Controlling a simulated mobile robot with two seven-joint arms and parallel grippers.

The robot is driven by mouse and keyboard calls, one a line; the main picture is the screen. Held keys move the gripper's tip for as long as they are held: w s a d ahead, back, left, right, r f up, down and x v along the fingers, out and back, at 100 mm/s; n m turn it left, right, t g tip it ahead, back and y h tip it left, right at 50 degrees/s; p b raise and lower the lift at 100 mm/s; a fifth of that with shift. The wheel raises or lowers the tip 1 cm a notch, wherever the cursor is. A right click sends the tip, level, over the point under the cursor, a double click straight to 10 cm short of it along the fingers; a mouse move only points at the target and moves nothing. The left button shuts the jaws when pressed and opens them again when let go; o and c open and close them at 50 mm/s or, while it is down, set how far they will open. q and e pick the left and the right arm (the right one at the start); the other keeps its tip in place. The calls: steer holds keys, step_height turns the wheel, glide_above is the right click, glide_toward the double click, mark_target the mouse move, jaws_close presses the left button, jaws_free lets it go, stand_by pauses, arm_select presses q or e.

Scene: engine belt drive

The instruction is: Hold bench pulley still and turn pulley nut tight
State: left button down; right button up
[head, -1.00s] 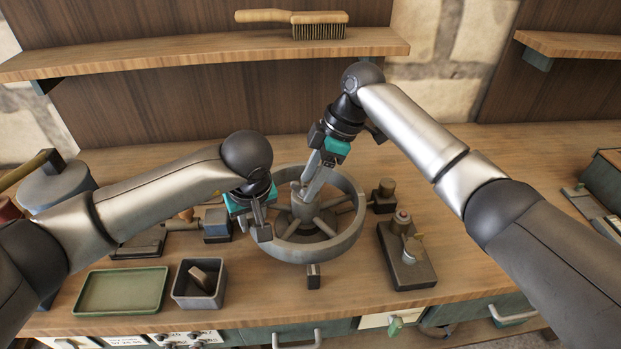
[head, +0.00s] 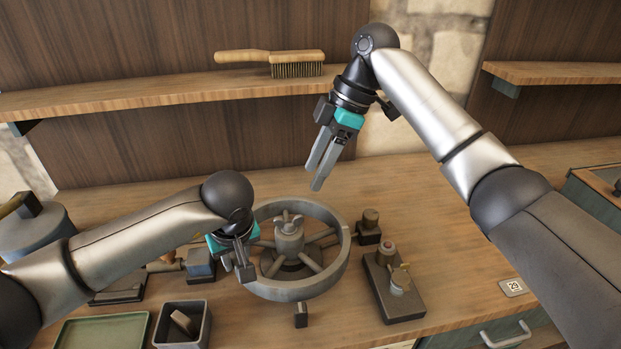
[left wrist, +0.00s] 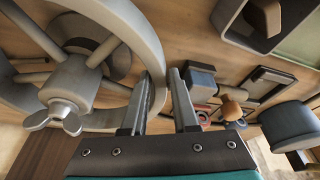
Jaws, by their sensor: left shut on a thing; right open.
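The bench pulley (head: 333,274) is a grey spoked wheel lying flat above the bench, and its rim fills the upper left of the left wrist view (left wrist: 148,50). The pulley nut (head: 289,221) is a wing nut on top of the hub; it also shows in the left wrist view (left wrist: 57,114). My left gripper (head: 245,262) is shut on the rim at its left side, with one finger on each side of it. My right gripper (head: 316,172) is open and empty, raised above and behind the pulley, clear of the nut.
A block with knobs (head: 392,290) stands right of the pulley, and a small post (head: 369,226) stands behind it. A green tray (head: 100,334) and a grey open box (head: 205,328) lie at the front left. A brush (head: 290,62) rests on the shelf above.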

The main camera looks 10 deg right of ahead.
arm_select(q)
steer(key=shift+s+d, duration=0.1)
steer(key=shift+d, duration=0.1)
arm_select(e)
steer(key=shift+r, duration=0.1)
steer(key=v, duration=1.2)
arm_select(q)
steer(key=c, duration=0.7)
jaws_free()
steer(key=shift+o, duration=0.3)
steer(key=shift+a, duration=0.1)
steer(key=shift+r, duration=0.3)
steer(key=p+v, duration=0.4)
steer(key=v, duration=0.2)
steer(key=shift+r+p, duration=0.25)
steer(key=shift+p, duration=0.1)
arm_select(e)
step_height(320, 180, up, 4)
steer(key=shift+r, duration=0.2)
